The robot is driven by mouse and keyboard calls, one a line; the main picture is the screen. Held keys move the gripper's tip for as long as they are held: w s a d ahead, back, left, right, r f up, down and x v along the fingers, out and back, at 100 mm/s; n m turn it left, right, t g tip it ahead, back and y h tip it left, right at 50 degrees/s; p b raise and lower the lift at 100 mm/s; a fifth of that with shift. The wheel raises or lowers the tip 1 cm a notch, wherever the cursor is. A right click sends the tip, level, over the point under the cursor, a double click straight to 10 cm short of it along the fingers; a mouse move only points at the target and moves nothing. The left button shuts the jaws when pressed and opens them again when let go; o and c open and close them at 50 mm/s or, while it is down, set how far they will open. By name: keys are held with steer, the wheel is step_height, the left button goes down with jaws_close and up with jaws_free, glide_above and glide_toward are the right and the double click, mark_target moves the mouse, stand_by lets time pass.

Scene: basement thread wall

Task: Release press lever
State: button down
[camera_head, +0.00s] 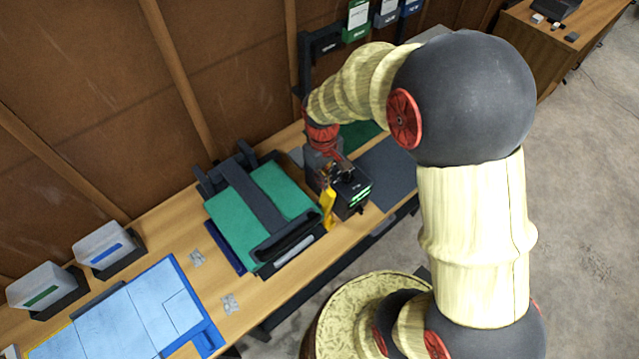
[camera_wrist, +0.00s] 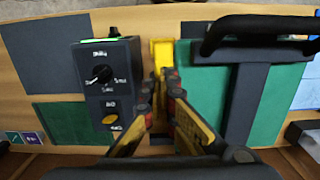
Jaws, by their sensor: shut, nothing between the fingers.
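The press has a green pad (camera_head: 234,217) with a dark T-shaped lever (camera_head: 262,208) lying low across it. Its wide dark handle (camera_head: 290,241) is at the front edge. In the wrist view the lever bar (camera_wrist: 243,105) and handle (camera_wrist: 262,28) are on the right, apart from my fingers. My gripper (camera_wrist: 166,78) is shut and empty, between the press and a dark control box (camera_wrist: 107,85). A yellow upright piece (camera_head: 327,208) stands there too; in the wrist view it (camera_wrist: 162,52) is just beyond my fingertips. I cannot tell whether they touch.
The control box (camera_head: 353,192) has a knob, a switch and a green light, close beside my gripper. A blue board (camera_head: 140,318) and two bins (camera_head: 40,284) (camera_head: 104,243) are at the left. Bare wood bench (camera_head: 211,278) lies between board and press. The wall is behind.

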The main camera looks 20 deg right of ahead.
steer(key=s+d+f+t+b, duration=0.2)
steer(key=s+d+f+b, duration=0.1)
steer(key=s, duration=0.7)
steer(key=shift+s+d+y, duration=0.15)
steer(key=shift+s+y, duration=0.25)
steer(key=shift+s+f, duration=0.15)
steer(key=shift+s, duration=0.05)
step_height(320, 180, up, 13)
steer(key=p, duration=0.2)
steer(key=shift+w+f+t, duration=0.2)
steer(key=shift+w+t, duration=0.1)
steer(key=shift+w, duration=0.1)
stand_by(0.4)
